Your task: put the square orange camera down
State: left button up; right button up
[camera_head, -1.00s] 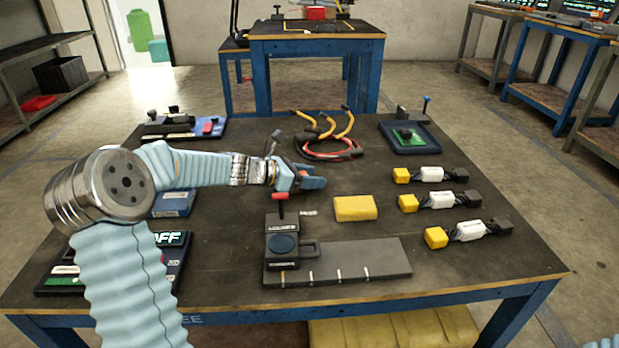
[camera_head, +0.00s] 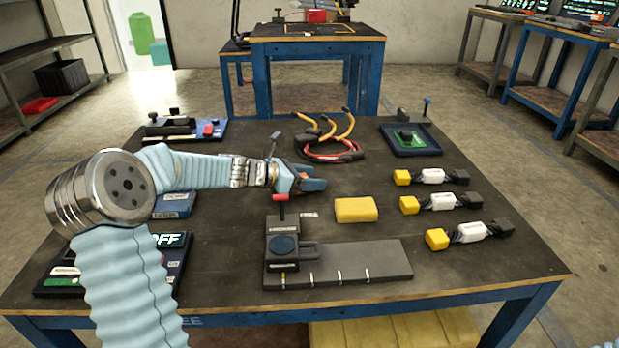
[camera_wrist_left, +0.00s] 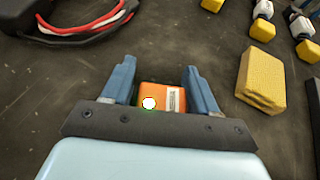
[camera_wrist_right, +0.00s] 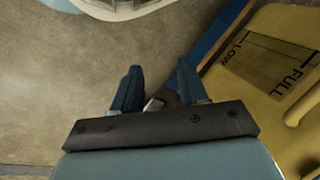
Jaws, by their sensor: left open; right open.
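The square orange camera (camera_wrist_left: 173,97), with a round white lens and a pale label, lies between the fingers of my left gripper (camera_wrist_left: 160,82) in the left wrist view. The fingers are open, with a gap on each side of the camera. The gripper's palm edge hides the camera's near part. In the head view my left gripper (camera_head: 312,180) is low over the middle of the table, with a bit of orange between its fingers. My right gripper (camera_wrist_right: 156,84) is open and empty in the right wrist view, beside a yellow container.
On the table (camera_head: 350,285), a yellow block (camera_head: 356,209) lies right of my left gripper. A grey fixture (camera_head: 360,264) stands in front, red and yellow cables (camera_head: 330,153) behind. Several yellow-ended connectors (camera_head: 440,201) lie at right. The yellow container (camera_wrist_right: 270,75) is near my right gripper.

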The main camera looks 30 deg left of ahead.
pick_arm(q)
jog(key=shift+s+d+p, duration=0.15)
jog(key=shift+d+p, duration=0.05)
jog(key=shift+p, duration=0.2)
jog(key=v, duration=1.1)
jog(key=shift+a+r, duration=0.2)
jog(key=shift+s+r+m, duration=0.15)
jog(key=shift+r+m, duration=0.1)
jog(key=shift+m, duration=0.05)
jog(key=m, duration=0.2)
jog(key=d+r+m+g, duration=0.1)
jog(key=m, duration=0.1)
jog(key=m+g, duration=0.1)
jog(key=m, duration=0.1)
jog(key=shift+w+d+r+h, duration=0.25)
jog(key=shift+d+r+h, duration=0.1)
jog(key=shift+r+h, duration=0.05)
notch_tip(320, 180, up, 8)
jog(key=m+g+y+p, duration=0.1)
jog(key=m+g+y, duration=0.5)
jog(key=m, duration=2.3)
jog(key=x, duration=0.5)
jog(key=w+b+x, duration=0.1)
jog(key=x, duration=0.2)
jog(key=shift+t, duration=0.3)
jog(key=x, duration=0.5)
jog(key=shift+w+a+f, duration=0.2)
jog(key=shift+w+f, duration=0.05)
jog(key=shift+w, duration=0.2)
